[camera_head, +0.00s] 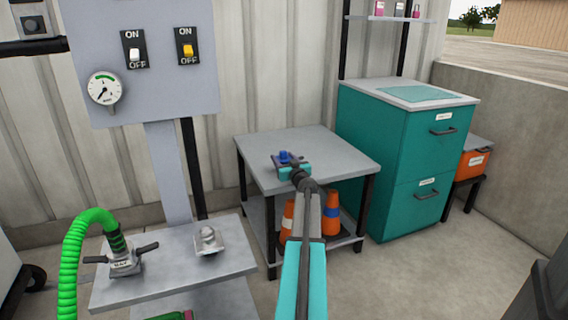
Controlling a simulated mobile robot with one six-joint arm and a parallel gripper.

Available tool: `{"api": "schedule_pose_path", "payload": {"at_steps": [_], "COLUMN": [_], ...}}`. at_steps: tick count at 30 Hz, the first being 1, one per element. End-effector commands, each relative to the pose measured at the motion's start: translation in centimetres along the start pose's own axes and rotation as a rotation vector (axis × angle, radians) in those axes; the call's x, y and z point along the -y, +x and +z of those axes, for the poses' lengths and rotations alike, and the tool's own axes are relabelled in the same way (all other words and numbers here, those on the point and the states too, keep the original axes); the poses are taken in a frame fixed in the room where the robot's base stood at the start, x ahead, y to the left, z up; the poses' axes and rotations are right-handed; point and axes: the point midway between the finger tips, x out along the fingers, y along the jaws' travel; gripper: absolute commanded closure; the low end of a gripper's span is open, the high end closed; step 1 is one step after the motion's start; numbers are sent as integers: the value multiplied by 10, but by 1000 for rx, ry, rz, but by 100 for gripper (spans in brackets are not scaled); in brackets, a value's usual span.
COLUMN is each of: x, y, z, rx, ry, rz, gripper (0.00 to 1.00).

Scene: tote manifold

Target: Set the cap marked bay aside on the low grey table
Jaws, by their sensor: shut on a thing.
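The low grey table (331,154) stands in the middle, by the wall. My arm reaches out to it, and my gripper (284,162) is over its top near the front left part. My gripper is shut on a small blue cap (284,156), which shows only in part between the jaws. No marking on it is legible from here. I cannot tell whether the cap touches the table top.
A grey bench (235,262) at front left bears a green hose (76,247) on a coupling and a bare metal fitting (208,240). Orange cones (332,212) stand on the table's lower shelf. A teal cabinet (386,170) stands close on the right. The table top around my gripper is clear.

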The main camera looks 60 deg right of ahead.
Motion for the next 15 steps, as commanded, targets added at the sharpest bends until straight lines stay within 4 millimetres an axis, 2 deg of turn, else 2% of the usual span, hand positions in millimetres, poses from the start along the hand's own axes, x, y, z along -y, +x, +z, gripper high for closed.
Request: {"api": "schedule_pose_path", "payload": {"at_steps": [3, 15], "x": [0, 1], "y": [0, 0], "z": [13, 16], "rx": [0, -1], "ry": [1, 0], "rz": [-1, -1], "gripper": [75, 75]}}
